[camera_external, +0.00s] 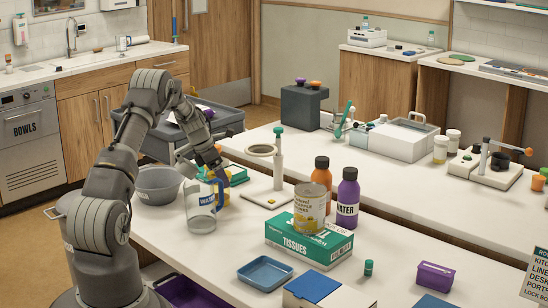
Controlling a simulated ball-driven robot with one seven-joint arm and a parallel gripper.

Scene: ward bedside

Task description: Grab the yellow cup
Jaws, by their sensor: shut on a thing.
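My gripper (221,181) is pointed down at the table, just behind and right of the clear water jug with a blue handle. It is shut on the yellow cup (226,198), of which only a small yellow patch shows below the fingers. The jug and my gripper hide the rest of the cup. I cannot tell whether the cup touches the table.
The water jug (200,208) stands close to my gripper, with a grey bowl (158,185) to its left. A ring stand (278,160), an orange bottle (321,180), a purple bottle (347,200) and a tissue box (308,243) stand to the right.

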